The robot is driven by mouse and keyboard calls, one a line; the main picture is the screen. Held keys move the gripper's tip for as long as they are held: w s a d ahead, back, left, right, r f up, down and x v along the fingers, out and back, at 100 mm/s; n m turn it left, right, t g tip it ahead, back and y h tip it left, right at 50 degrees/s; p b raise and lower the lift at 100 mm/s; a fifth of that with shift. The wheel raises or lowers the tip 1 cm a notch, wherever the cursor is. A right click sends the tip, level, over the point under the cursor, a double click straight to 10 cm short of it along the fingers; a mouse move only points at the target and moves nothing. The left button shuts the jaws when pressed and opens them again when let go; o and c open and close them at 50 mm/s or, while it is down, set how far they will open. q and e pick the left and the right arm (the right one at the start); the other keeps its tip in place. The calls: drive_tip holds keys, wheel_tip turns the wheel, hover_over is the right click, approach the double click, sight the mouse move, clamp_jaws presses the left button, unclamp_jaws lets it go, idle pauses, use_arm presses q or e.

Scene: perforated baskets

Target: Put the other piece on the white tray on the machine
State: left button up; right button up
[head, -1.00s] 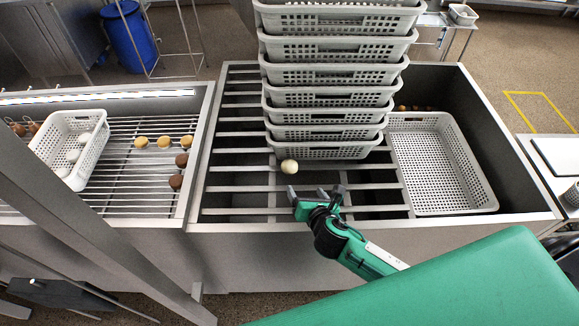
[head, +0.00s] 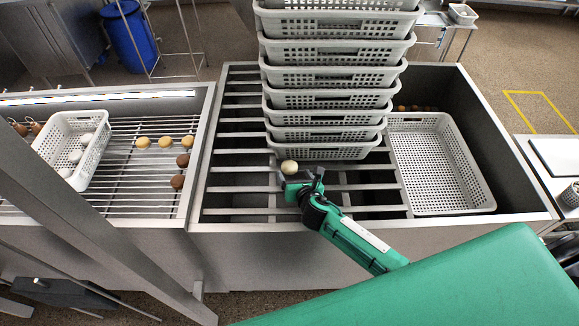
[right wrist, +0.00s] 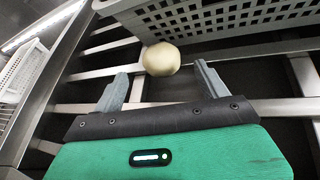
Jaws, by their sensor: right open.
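A round cream-coloured piece (head: 289,167) lies on the metal slats in front of the stack of baskets. It also shows in the right wrist view (right wrist: 161,59), just beyond and between my fingertips. My right gripper (head: 304,178) is open and empty, low over the slats, close in front of the piece. A white tray (head: 92,168) on the rack at left holds several whitish round pieces. An empty white perforated tray (head: 440,165) is at the right end of the slatted machine (head: 238,182). My left gripper is not in view.
A tall stack of white perforated baskets (head: 328,118) stands right behind the piece. Several yellow and brown round pieces (head: 165,142) lie on the left rack. The raised rim (head: 203,150) separates the rack from the slats. Slats left of the piece are bare.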

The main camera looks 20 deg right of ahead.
sight(292, 170)
drive_tip(key=shift+p+x, duration=0.3)
drive_tip(key=shift+x, duration=1.85)
drive_tip(key=c, duration=1)
drive_tip(key=shift+c, duration=0.5)
